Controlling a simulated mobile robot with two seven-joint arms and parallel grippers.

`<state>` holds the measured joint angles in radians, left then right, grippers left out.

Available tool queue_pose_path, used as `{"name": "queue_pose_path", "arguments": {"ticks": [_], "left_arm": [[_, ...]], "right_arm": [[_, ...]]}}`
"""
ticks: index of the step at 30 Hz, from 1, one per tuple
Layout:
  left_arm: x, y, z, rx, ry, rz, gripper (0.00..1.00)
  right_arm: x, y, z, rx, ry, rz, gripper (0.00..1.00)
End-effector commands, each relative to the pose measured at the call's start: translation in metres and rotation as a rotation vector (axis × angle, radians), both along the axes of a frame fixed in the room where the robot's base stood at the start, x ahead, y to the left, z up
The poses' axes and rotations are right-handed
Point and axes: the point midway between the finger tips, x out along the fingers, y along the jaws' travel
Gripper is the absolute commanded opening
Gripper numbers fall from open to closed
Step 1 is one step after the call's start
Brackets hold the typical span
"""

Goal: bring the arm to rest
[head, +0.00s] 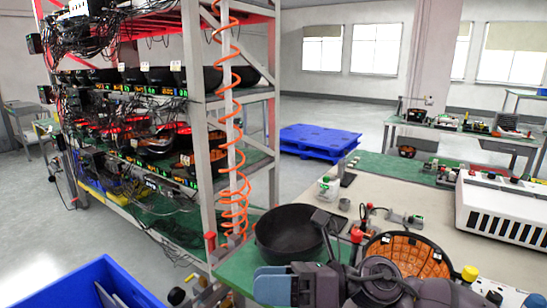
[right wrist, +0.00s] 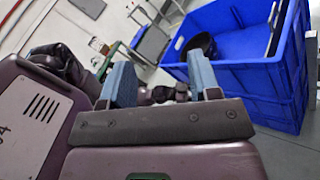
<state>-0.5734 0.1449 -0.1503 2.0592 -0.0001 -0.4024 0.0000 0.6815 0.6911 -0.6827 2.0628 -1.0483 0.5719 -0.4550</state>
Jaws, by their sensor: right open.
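My right gripper (head: 274,285) is at the bottom of the head view, in front of the worktable's near edge and partly cut off by the frame. In the right wrist view its two blue fingers stand apart with nothing held between them, and the gripper (right wrist: 163,83) is open. My left gripper is in neither view.
A black round pan (head: 288,236) and an orange-lined round basket (head: 405,253) are close to my right arm on the worktable (head: 370,178). A rack (head: 200,150) with a coiled orange hose (head: 230,130) stands left. A blue crate (head: 92,285) is lower left, also in the wrist view (right wrist: 250,88).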

Motion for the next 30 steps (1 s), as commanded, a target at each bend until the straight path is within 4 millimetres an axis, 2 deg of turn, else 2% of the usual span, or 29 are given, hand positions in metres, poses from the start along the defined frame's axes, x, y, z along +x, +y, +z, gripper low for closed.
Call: {"name": "queue_pose_path", "arguments": {"ticks": [5, 8, 11, 17, 20, 23, 26, 30], "left_arm": [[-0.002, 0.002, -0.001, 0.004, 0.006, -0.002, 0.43], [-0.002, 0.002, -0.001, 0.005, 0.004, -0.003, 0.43], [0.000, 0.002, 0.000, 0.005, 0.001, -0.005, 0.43], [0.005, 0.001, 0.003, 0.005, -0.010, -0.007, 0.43], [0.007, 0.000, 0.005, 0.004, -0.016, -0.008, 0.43], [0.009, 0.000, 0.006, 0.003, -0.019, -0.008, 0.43], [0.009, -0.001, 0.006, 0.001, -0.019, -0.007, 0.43], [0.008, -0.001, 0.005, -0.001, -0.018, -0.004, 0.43]], "right_arm": [[0.013, -0.021, 0.010, 0.310, 0.332, -0.237, 0.57], [0.024, -0.043, 0.007, 0.466, 0.523, -0.380, 0.57], [0.034, -0.072, -0.006, 0.611, 0.719, -0.528, 0.57], [0.039, -0.138, -0.058, 0.877, 1.115, -0.845, 0.57], [0.028, -0.172, -0.094, 0.994, 1.315, -1.011, 0.57], [0.008, -0.203, -0.133, 1.104, 1.510, -1.184, 0.57], [-0.023, -0.230, -0.172, 1.201, 1.704, -1.362, 0.57], [-0.080, -0.259, -0.220, 1.314, 1.955, -1.614, 0.57]]}}
